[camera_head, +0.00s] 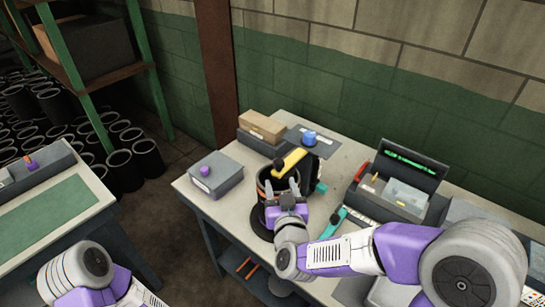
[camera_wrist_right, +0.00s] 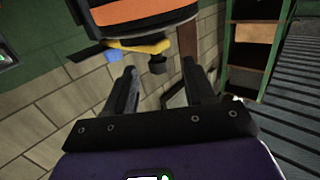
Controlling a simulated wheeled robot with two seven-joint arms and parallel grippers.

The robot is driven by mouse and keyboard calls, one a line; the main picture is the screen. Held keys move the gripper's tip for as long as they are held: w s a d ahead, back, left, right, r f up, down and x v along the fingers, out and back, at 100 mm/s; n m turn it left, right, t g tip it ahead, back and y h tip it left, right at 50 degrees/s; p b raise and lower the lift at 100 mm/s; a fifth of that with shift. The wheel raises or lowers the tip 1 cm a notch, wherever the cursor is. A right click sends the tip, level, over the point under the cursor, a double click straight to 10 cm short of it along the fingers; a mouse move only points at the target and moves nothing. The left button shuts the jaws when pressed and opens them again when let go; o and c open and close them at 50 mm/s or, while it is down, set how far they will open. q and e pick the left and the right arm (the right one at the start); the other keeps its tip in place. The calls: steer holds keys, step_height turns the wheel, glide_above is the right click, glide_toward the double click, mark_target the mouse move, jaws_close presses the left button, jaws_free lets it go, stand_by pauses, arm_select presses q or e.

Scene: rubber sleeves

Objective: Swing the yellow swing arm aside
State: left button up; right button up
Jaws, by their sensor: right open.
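The yellow swing arm (camera_head: 292,161) extends over the top of a black cylinder with an orange band (camera_head: 262,186) on the table. It has a dark knob at its near left end. The wrist view shows the swing arm (camera_wrist_right: 142,46), its black knob (camera_wrist_right: 157,65) and the orange-banded cylinder (camera_wrist_right: 140,18) at the top of the picture. My right gripper (camera_head: 283,184) is open in front of the cylinder, partly hiding it. In the wrist view the knob appears between the open fingers (camera_wrist_right: 160,75); I cannot tell whether they touch it. My left gripper is out of view.
A grey box (camera_head: 216,174) stands left of the cylinder, and a cardboard-coloured box (camera_head: 262,125) lies behind it. A blue knob (camera_head: 309,138) is on a dark plate at the back. An open case (camera_head: 398,188) and a teal tool (camera_head: 334,221) are to the right.

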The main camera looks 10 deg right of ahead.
mark_target(280, 166)
steer(key=shift+w+d+r+t+h, duration=0.15)
steer(key=shift+w+r+h, duration=0.05)
steer(key=shift+r, duration=0.3)
steer(key=shift+w+d+r+t+h, duration=0.1)
steer(key=shift+w+r+t+h, duration=0.1)
steer(key=shift+r, duration=0.3)
steer(key=shift+w+d+b, duration=0.15)
steer(key=shift+w+d, duration=0.05)
steer(key=shift+w, duration=1.45)
steer(key=shift+w+d+b, duration=0.15)
steer(key=shift+w+d, duration=0.05)
steer(key=shift+w, duration=1.45)
jaws_close()
